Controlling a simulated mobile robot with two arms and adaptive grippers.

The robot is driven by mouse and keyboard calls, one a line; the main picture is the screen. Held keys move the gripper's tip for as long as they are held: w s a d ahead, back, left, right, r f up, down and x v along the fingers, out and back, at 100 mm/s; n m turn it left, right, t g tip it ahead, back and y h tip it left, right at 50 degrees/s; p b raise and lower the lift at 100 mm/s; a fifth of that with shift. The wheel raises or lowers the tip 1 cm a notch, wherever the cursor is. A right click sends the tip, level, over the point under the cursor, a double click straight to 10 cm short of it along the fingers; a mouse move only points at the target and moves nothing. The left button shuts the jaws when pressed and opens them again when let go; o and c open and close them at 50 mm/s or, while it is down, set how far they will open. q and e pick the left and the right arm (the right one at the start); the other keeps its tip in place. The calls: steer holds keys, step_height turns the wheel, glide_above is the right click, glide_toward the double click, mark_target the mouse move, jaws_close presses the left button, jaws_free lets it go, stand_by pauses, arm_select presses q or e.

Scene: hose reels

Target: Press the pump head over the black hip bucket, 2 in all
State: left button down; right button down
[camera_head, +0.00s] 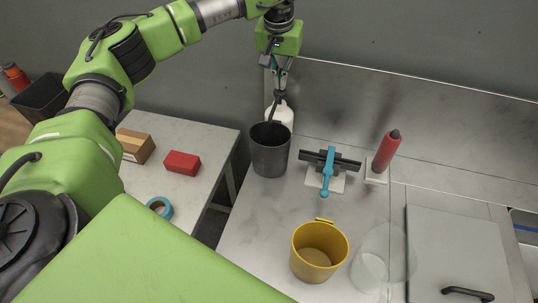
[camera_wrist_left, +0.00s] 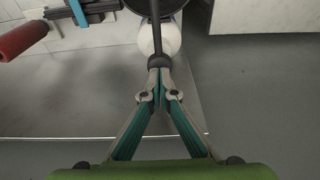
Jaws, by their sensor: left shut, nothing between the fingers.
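The white pump bottle (camera_head: 285,113) stands behind the black bucket (camera_head: 270,155) on the steel counter. Its dark pump head (camera_head: 277,95) has a spout that reaches forward over the bucket. My left gripper (camera_head: 281,85) points down right above the pump head, its fingers together and empty. In the left wrist view, the closed fingertips (camera_wrist_left: 158,66) are at the round dark top of the pump head (camera_wrist_left: 158,60); whether they touch is unclear. The white bottle (camera_wrist_left: 168,40) shows below it, and the black bucket (camera_wrist_left: 182,4) is cut off at the top. My right gripper is not in view.
A yellow bucket (camera_head: 318,254) and a clear container (camera_head: 372,268) stand nearer on the counter. A blue-handled clamp (camera_head: 326,172) and a red cylinder (camera_head: 386,152) sit right of the black bucket. A wall is behind. The side table (camera_head: 196,190) holds boxes and blue tape.

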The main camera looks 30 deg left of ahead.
arm_select(q)
steer(key=shift+f+b, duration=0.7)
steer(key=shift+f, duration=0.75)
steer(key=shift+r+p, duration=1.4)
steer(key=shift+r, duration=0.45)
steer(key=shift+r, duration=0.15)
step_height(320, 180, up, 6)
steer(key=p, duration=0.4)
steer(key=shift+f, duration=0.2)
